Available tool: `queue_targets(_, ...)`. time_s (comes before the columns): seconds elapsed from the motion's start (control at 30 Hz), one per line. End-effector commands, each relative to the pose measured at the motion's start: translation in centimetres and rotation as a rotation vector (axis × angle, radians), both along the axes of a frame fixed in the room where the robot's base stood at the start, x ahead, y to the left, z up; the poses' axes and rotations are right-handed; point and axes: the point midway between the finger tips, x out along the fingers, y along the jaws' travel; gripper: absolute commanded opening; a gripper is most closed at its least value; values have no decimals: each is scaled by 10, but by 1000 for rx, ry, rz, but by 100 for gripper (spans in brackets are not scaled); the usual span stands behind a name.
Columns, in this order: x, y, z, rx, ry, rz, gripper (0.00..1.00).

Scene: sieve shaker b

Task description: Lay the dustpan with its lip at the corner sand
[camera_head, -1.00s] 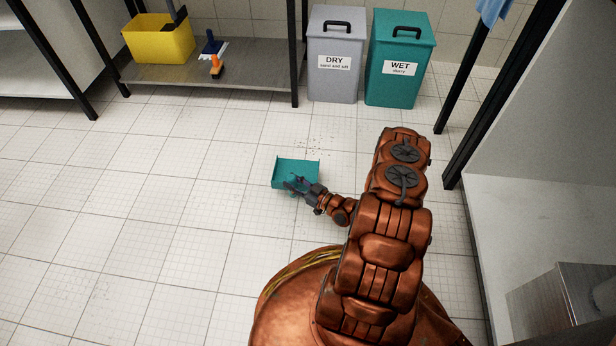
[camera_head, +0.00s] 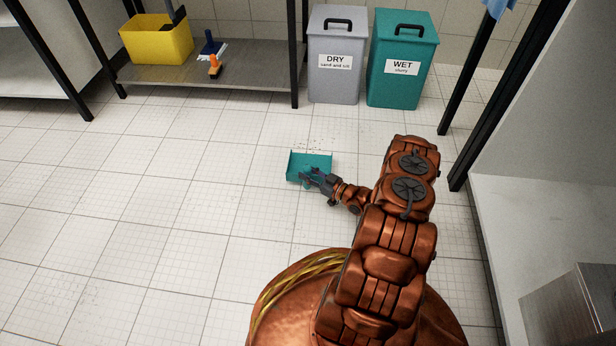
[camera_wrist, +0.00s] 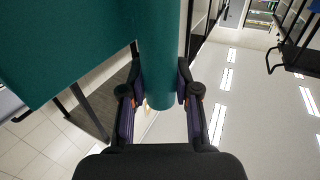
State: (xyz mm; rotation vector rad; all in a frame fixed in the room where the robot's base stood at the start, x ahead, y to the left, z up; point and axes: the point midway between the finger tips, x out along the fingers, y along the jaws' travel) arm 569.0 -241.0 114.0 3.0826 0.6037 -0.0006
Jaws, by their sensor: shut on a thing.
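The teal dustpan (camera_head: 309,164) is in the head view, low over the tiled floor, with its open lip facing the bins. The corner sand (camera_head: 318,144) shows as faint specks on the floor just beyond that lip. I cannot tell whether the pan touches the floor. My gripper (camera_head: 308,178) is shut on the dustpan's handle from the near right side. In the wrist view, the round teal handle (camera_wrist: 158,55) stands between the fingers of my gripper (camera_wrist: 159,95), and the pan's underside or wall (camera_wrist: 65,45) fills the upper left.
A grey DRY bin (camera_head: 334,75) and a teal WET bin (camera_head: 400,75) stand beyond the sand. Black legs and a white cabinet bound the right. The floor at left is clear.

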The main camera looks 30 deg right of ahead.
Motion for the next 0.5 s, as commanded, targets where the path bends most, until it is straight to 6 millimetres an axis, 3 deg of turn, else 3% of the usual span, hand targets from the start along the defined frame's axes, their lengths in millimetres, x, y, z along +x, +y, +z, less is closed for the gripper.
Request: queue_targets(0.5,0,1,-5,0,-1,0,0)
